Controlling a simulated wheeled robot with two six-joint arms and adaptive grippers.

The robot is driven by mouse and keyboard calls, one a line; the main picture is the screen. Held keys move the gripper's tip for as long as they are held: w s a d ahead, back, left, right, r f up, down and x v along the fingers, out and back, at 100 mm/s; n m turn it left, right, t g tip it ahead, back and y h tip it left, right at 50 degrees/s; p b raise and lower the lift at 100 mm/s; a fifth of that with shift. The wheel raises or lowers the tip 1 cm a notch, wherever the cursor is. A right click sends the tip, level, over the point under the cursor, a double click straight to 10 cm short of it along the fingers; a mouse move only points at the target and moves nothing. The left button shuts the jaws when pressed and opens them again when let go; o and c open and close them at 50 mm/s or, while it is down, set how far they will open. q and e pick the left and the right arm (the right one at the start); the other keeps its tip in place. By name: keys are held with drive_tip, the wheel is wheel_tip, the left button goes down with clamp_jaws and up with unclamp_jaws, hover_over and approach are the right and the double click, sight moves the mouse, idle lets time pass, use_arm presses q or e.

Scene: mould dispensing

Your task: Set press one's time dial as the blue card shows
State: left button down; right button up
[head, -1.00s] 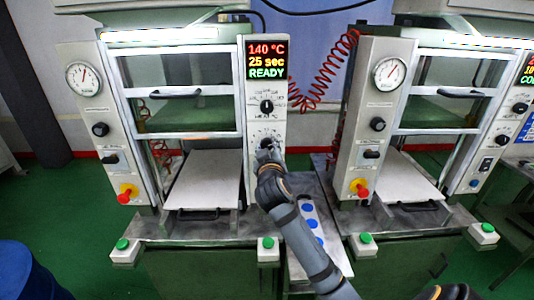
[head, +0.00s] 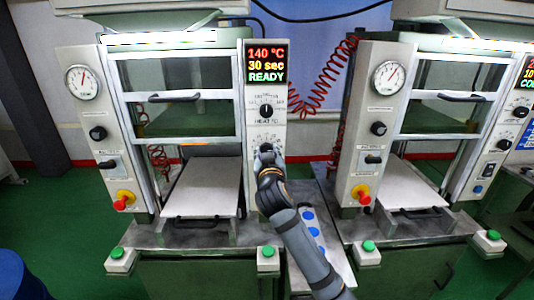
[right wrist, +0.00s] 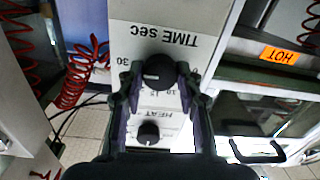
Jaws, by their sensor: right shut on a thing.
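Press one's time dial (right wrist: 159,72) is a black round knob under the words TIME sec, which appear upside down in the right wrist view. My right gripper (right wrist: 160,95) has its fingers on both sides of this knob and is shut on it. In the head view my right gripper (head: 266,150) covers most of the dial on the left press's panel. The display (head: 266,65) above reads 140 °C, 30 sec, READY. A blue card-like patch (head: 528,140) shows at the right edge; its text is not readable. My left gripper is not in view.
The black heat dial (head: 266,110) sits just above the time dial. A second press with a gauge (head: 388,77) stands to the right, with a coiled red hose (head: 325,80) between. Green buttons (head: 268,251) and red knobs (head: 119,205) are on the fronts.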

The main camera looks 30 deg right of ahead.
drive_tip(key=shift+f, duration=0.2)
drive_tip(key=o, duration=1.1)
drive_tip(key=shift+r, duration=0.1)
drive_tip(key=shift+o, duration=0.2)
drive_tip(key=v, duration=0.7)
drive_tip(key=shift+s, duration=0.25)
drive_tip(key=shift+a, duration=0.1)
